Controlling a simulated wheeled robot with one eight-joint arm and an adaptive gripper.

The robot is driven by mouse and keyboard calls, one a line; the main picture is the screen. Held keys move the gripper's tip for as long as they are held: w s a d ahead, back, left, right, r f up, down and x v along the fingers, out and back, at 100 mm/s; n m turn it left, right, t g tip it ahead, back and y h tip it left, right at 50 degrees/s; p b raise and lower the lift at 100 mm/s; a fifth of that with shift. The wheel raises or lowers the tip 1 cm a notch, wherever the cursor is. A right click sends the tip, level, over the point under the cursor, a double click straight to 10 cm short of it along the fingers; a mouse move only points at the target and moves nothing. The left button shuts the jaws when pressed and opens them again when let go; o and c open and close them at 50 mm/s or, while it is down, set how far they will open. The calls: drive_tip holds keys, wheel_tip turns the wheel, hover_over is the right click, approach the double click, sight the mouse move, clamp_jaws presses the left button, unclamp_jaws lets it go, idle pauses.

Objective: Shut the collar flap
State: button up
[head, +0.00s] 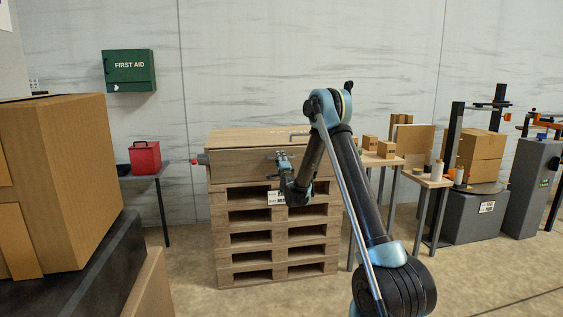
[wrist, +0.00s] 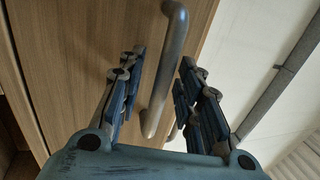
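The wooden collar (head: 228,164) sits on top of a stack of pallets in the head view. Its front panel looks upright; I cannot tell how far the flap stands open. My gripper (head: 283,162) is in front of this panel, hiding part of it. In the wrist view, a grey bar handle (wrist: 166,70) stands on a wood-grained panel (wrist: 85,50). My gripper (wrist: 155,95) is open, with the handle between its two fingers. A gap shows on both sides of the bar; I cannot tell whether either finger touches it.
A red box (head: 145,158) is on a side table at left, beneath a green first aid cabinet (head: 129,71). Large cardboard boxes (head: 60,180) fill the left foreground. A table with small boxes (head: 382,160) stands right.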

drive_tip(key=shift+d, duration=0.1)
drive_tip(key=shift+d, duration=0.1)
clamp_jaws()
drive_tip(key=shift+w+r, duration=0.25)
drive_tip(key=shift+w, duration=0.55)
unclamp_jaws()
drive_tip(key=shift+s, duration=0.15)
drive_tip(key=v, duration=1.1)
drive_tip(key=shift+s+f, duration=0.2)
drive_tip(key=shift+s, duration=0.1)
